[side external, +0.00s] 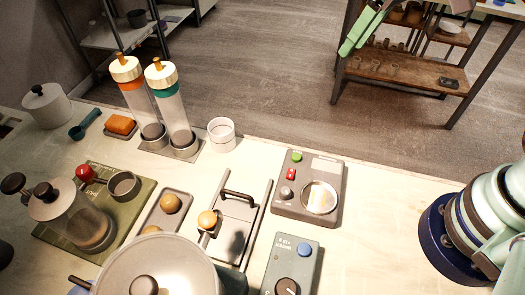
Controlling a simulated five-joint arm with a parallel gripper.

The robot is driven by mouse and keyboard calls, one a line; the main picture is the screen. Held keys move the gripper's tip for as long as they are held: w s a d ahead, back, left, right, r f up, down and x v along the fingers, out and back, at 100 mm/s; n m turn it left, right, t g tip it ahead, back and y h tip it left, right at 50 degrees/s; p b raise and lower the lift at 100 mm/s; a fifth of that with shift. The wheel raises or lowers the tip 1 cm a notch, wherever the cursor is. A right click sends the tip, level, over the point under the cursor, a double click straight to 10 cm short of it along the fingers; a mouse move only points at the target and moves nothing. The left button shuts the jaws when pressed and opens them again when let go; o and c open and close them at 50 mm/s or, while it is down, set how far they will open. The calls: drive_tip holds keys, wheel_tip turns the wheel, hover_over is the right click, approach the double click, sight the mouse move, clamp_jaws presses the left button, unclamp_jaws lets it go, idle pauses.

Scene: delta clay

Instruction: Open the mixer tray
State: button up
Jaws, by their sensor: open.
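A flat grey tray-like piece (236,231) lies between two dark rails near the middle of the worktop, with a black bar handle at its far end. I take it for the mixer tray, but no label confirms this. A round wooden knob (208,219) sits at its left side. A large grey lidded vessel (180,270) covers its near left surroundings. My gripper (358,36) is at the top of the side external view, mint green, open and seemingly empty. It is high and well apart from the tray and its handle.
Two tall clear cylinders (172,112), a white cup (221,134) and a glass press (85,228) stand left. The worktop's right part is largely clear.

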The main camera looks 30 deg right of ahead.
drive_tip(key=a+f+n+g, duration=0.1)
drive_tip(key=a+f+n, duration=0.1)
drive_tip(key=a, duration=0.6)
drive_tip(key=a+f+n+g, duration=0.1)
drive_tip(key=a+f+n, duration=0.1)
drive_tip(key=a, duration=0.5)
drive_tip(key=n+g+h, duration=0.1)
drive_tip(key=n+g, duration=0.1)
approach(236, 193)
drive_tip(key=f, duration=0.7)
drive_tip(key=shift+s+f, duration=0.2)
drive_tip(key=shift+f, duration=0.2)
clamp_jaws()
drive_tip(key=shift+r, duration=0.1)
